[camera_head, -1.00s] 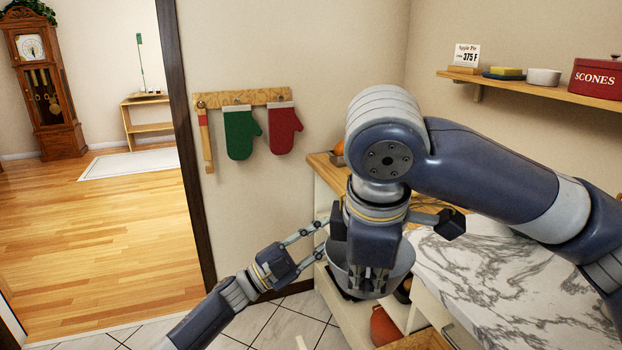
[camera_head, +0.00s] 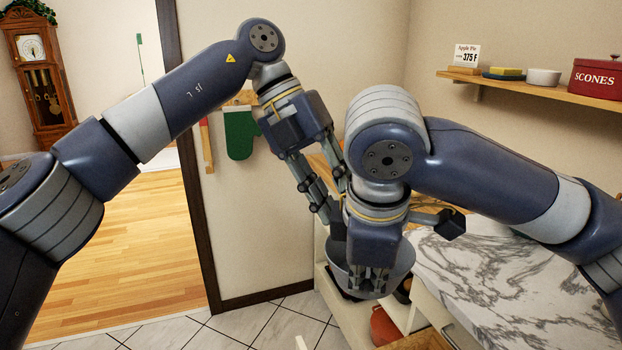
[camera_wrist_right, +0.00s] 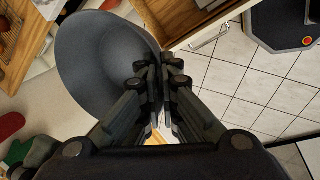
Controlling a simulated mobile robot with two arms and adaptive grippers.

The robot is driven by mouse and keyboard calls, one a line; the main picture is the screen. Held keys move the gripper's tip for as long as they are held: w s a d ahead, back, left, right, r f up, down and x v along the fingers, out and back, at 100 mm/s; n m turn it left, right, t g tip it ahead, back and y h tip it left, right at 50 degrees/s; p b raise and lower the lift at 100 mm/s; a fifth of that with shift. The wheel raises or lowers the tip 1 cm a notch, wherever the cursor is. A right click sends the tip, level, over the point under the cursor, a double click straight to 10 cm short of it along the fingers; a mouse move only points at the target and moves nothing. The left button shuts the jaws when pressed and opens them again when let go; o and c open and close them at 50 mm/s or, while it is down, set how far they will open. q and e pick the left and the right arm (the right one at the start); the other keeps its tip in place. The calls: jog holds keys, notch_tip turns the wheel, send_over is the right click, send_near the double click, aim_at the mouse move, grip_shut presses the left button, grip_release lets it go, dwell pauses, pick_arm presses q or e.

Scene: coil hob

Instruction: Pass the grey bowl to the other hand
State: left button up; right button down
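The grey bowl (camera_head: 402,262) hangs in the air below my right wrist in the head view, above the open shelves. My right gripper (camera_head: 369,281) points down and is shut on its near rim. The right wrist view shows the bowl (camera_wrist_right: 100,62) to the left of the right fingers (camera_wrist_right: 161,80), with its rim between them. My left gripper (camera_head: 336,203) reaches down from the upper left, its fingers apart and empty. Its tips are just above the bowl's left side and partly hidden by my right gripper. I cannot tell whether they touch the rim.
A marble counter (camera_head: 490,290) is to the right, with shelves (camera_head: 345,315) below the bowl. A green mitt (camera_head: 239,135) hangs on the wall behind my left arm. A wall shelf (camera_head: 540,88) holds a scones tin (camera_head: 597,78). Open floor lies to the left.

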aim_at(333, 251)
pick_arm(q)
jog(key=a+r+n+t+y, duration=0.1)
jog(key=a+r+t+y, duration=0.1)
jog(key=a, duration=0.1)
jog(key=x, duration=1.1)
jog(key=shift+w+a+f, duration=0.15)
jog(key=shift+a+f, duration=0.15)
grip_shut()
pick_arm(e)
jog(key=c, duration=1.7)
grip_release()
